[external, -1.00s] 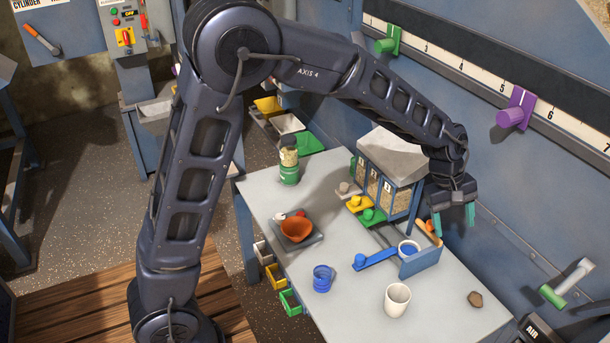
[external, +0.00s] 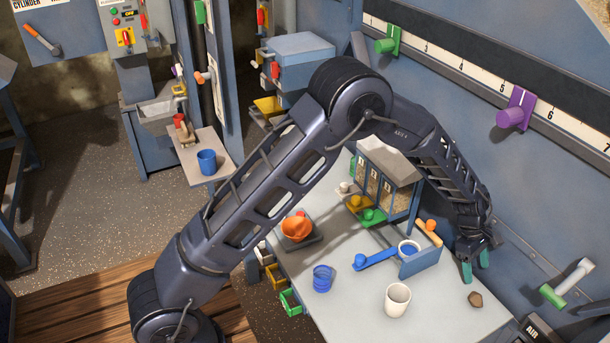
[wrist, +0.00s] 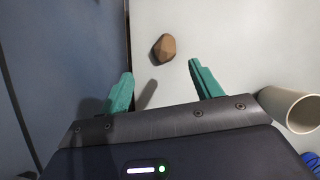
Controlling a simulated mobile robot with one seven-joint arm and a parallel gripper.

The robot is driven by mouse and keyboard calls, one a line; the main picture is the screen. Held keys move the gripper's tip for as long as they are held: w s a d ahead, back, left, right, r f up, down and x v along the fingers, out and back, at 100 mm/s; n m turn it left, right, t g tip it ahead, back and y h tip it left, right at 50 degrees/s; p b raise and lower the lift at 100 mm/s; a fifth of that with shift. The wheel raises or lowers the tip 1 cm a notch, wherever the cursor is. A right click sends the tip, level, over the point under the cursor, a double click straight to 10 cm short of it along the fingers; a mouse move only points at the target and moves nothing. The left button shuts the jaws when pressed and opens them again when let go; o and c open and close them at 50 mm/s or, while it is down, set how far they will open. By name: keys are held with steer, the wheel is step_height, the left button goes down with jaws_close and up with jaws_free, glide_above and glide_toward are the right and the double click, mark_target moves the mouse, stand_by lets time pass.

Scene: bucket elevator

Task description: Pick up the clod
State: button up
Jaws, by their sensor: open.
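The clod (external: 475,299) is a small brown lump lying on the right part of the grey table (external: 440,325). In the wrist view the clod (wrist: 164,47) lies beyond my fingertips, between their lines and a little nearer the right one. My gripper (external: 474,266) is open and empty, with two teal fingers pointing down. It is above the table near the wall side, behind the clod in the external view and apart from it. The gripper also shows in the wrist view (wrist: 162,78). Nothing hides the clod.
A white cup (external: 397,301) stands left of the clod and shows at the right edge of the wrist view (wrist: 290,108). A blue wall (external: 530,240) rises close behind the gripper. A blue cup (external: 322,278) and a bin unit (external: 385,180) stand further left. The table around the clod is clear.

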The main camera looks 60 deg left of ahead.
mark_target(476, 294)
steer(key=x, duration=0.4)
steer(key=shift+s+x, duration=0.2)
steer(key=shift+x, duration=1.1)
steer(key=shift+s+x, duration=0.25)
steer(key=shift+x, duration=1)
steer(key=shift+c, duration=0.4)
steer(key=c, duration=1)
